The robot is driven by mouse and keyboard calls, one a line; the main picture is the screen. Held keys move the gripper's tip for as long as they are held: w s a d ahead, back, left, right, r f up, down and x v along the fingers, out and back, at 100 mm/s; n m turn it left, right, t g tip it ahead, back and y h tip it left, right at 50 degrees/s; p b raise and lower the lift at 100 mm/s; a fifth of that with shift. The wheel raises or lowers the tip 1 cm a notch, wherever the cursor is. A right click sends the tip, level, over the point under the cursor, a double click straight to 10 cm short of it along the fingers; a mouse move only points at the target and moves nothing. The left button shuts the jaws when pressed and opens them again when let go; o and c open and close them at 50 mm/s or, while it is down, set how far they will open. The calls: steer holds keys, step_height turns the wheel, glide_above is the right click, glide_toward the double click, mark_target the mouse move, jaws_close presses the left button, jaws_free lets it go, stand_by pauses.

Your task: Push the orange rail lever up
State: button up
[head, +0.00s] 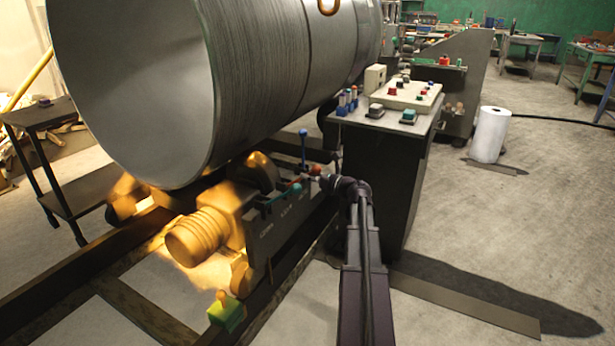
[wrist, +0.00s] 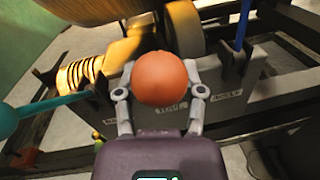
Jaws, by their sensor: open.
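The orange rail lever shows its round orange knob (wrist: 166,79) large in the middle of the wrist view, hiding its own shaft. My gripper (wrist: 159,93) has its two grey fingers spread, one on each side of the knob's lower part. I cannot tell whether they touch it. In the head view the orange knob (head: 315,170) is small and close to my gripper (head: 321,178) at the labelled lever panel. A blue lever (wrist: 241,28) stands upright to the right in the wrist view. A teal lever (wrist: 45,107) lies low to the left.
A large grey metal cylinder (head: 215,75) rests on yellow rollers (head: 200,235) above the dark rail frame (head: 85,250). A control desk (head: 380,135) with buttons stands right of the lever panel. A white roll (head: 490,135) stands farther right on open floor.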

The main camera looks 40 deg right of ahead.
jaws_close()
steer(key=shift+a, duration=0.25)
steer(key=shift+d+r+p, duration=0.1)
steer(key=shift+d+p, duration=0.25)
